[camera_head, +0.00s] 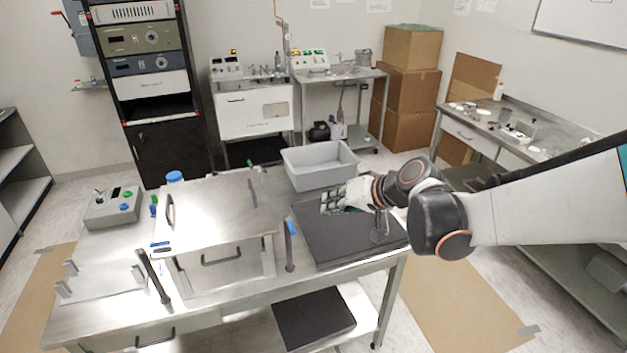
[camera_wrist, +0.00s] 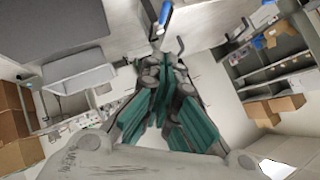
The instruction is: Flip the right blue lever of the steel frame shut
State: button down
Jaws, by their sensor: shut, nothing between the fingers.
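The steel frame (camera_head: 215,210) is a box with a flat metal lid on the workbench. The right blue lever (camera_head: 290,240) stands nearly upright at the frame's front right corner, with a blue grip on a dark shaft. A blue-gripped lever also shows at the top of the wrist view (camera_wrist: 165,16). The left lever (camera_head: 152,275) leans at the frame's front left. My gripper (camera_head: 332,203) is over the dark mat, to the right of the right lever and apart from it. Its teal fingers (camera_wrist: 163,105) are shut and empty in the wrist view.
A grey bin (camera_head: 320,182) stands behind my gripper. The dark mat (camera_head: 340,245) covers the bench's right end. A control box (camera_head: 112,208) with buttons sits at the left. A blue cap (camera_head: 175,176) shows behind the frame. The space between the right lever and my gripper looks clear.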

aim_at(290, 225)
jog(key=shift+w+d, duration=0.3)
jog(key=s+f+b+x, duration=0.1)
jog(key=s+b+x, duration=0.1)
jog(key=x, duration=1.1)
jog(key=shift+a, duration=0.25)
